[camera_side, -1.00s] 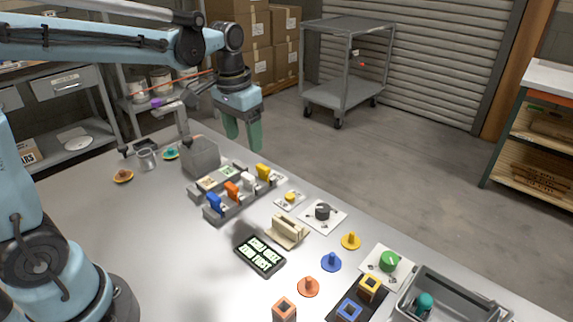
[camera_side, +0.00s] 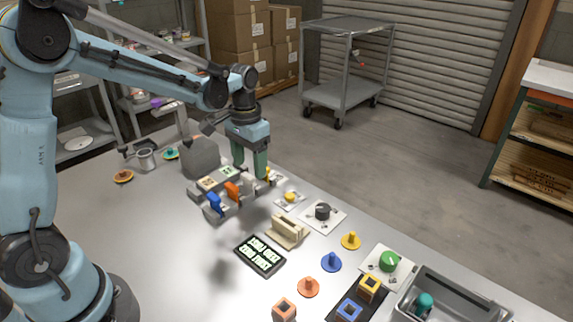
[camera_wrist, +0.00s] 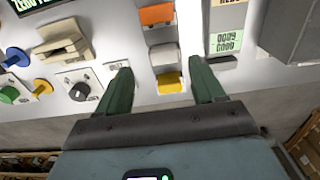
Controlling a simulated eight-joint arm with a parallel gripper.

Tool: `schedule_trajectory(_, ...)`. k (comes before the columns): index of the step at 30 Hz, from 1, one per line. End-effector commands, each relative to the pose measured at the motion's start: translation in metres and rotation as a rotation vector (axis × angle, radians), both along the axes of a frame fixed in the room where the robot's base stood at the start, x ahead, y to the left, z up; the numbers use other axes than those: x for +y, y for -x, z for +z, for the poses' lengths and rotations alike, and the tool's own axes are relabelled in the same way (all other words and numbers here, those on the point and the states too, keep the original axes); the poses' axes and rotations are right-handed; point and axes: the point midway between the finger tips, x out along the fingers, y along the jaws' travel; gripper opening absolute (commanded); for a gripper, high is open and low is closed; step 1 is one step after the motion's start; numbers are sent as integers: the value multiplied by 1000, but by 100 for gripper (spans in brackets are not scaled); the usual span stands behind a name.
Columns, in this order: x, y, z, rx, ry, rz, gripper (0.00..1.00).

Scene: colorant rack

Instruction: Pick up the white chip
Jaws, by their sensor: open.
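The white chip (camera_side: 248,181) stands in the grey rack (camera_side: 223,212), between an orange chip (camera_side: 232,190) and a yellow chip (camera_side: 268,174). In the wrist view the white chip (camera_wrist: 163,55) lies just ahead of my open, empty gripper (camera_wrist: 160,69). The yellow chip (camera_wrist: 170,83) shows between the fingers, nearer the palm, and the orange chip (camera_wrist: 157,15) is farther out. In the side view my gripper (camera_side: 250,170) hangs at the rack's far end, partly covering the yellow chip. A blue chip (camera_side: 213,201) stands at the near end.
A grey box (camera_side: 202,157) stands left of the rack. A tan block holder (camera_side: 290,230), a dark display (camera_side: 260,254) and a black dial panel (camera_side: 323,213) lie to the right. The table (camera_side: 150,230) is clear in front of the rack.

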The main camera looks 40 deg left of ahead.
Motion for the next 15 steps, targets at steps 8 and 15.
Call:
schedule_trajectory(8, 6, 3, -35, 0, 0, 1, 68)
schedule_trajectory(15, 6, 4, -48, -1, -1, 1, 68)
